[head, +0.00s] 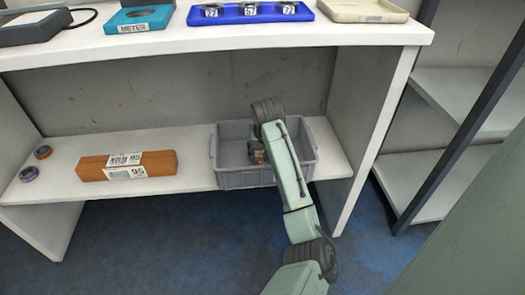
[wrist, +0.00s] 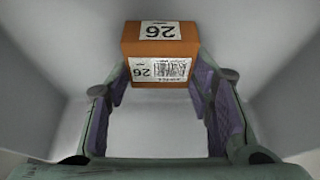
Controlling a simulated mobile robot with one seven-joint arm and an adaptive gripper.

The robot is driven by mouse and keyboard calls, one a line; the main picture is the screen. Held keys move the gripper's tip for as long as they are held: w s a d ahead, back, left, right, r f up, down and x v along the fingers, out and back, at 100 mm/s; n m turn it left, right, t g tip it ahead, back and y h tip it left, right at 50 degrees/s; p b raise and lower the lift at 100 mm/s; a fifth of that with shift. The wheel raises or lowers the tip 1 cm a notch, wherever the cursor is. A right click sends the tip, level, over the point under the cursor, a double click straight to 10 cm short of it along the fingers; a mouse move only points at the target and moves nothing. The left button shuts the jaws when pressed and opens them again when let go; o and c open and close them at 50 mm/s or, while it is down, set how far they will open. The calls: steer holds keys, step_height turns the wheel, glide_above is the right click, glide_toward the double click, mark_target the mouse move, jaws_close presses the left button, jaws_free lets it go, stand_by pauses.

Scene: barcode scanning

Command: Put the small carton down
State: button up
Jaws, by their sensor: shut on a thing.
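The small carton (wrist: 160,58) is an orange-brown box with white labels reading 26 and a barcode in the wrist view. My gripper (wrist: 160,82) is shut on it, with a finger at each side of the carton. In the head view the carton (head: 257,155) shows as a small orange patch within the outline of the grey bin (head: 245,180) on the lower shelf. My arm hides part of it and part of the bin. Pale grey walls surround the carton and fingers in the wrist view. I cannot tell whether the carton touches the bin floor.
A long orange-brown carton (head: 127,165) labelled 95 lies left of the bin on the lower shelf (head: 195,180). The upper top (head: 200,45) holds a teal tray (head: 139,19), a blue tray (head: 250,12) and a beige tray (head: 362,10).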

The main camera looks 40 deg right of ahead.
steer(key=o, duration=1.3)
steer(key=shift+r, duration=0.1)
steer(key=p+v, duration=0.1)
steer(key=v, duration=1.1)
steer(key=shift+a, duration=0.1)
